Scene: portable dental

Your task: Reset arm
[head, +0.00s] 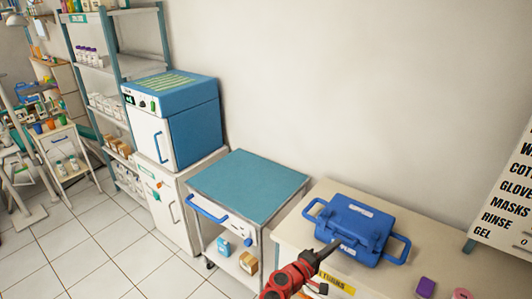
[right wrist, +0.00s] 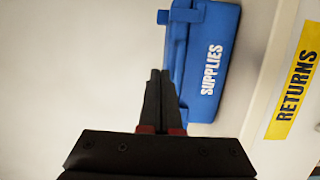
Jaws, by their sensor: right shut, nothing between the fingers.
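My right gripper (head: 330,248) reaches up from the bottom of the head view, its dark fingers in front of the near side of a blue supplies case (head: 356,226). In the right wrist view the two black fingertips (right wrist: 160,78) are together with nothing between them. The supplies case (right wrist: 208,62) is just beyond and to the right of the fingers there; whether they touch it cannot be told. The case is closed and sits on a beige counter with a handle at each side. My left gripper is not in view.
The counter (head: 300,235) carries a yellow returns label (head: 335,283), a purple item (head: 426,287) and a pink roll (head: 462,294). Left of it stands a trolley with a bare teal top (head: 248,180). A blue and white cabinet unit (head: 172,120) and shelves stand further left. Tiled floor lies open at lower left.

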